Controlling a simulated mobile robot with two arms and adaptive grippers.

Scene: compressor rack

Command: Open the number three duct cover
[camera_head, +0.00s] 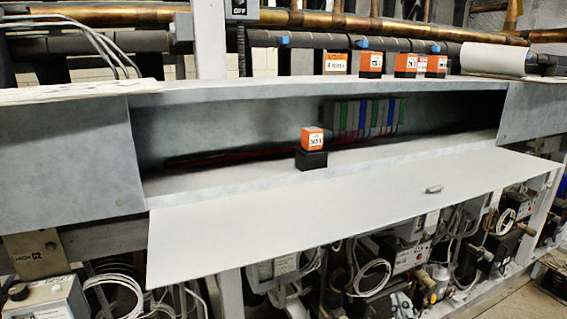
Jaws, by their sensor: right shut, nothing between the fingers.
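The long duct cover (300,212), a pale grey panel, is swung down and out from the front of the duct. Its upper edge lies along the lower lip of the duct opening. A small light grey knob or latch (434,189) sits on the panel's right part. The duct interior (215,135) is exposed between closed front sections at left (65,155) and right (530,110). I see no number on the cover. I cannot make out either of my grippers in the head view, and nothing of mine visibly touches the cover.
An orange-and-white block on a black base (311,160) stands in the duct opening. Several orange-labelled blocks (370,62) stand on the top. Coloured strips (370,117) line the back wall. Cables and compressor equipment (370,275) crowd below the cover. Pipes run above.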

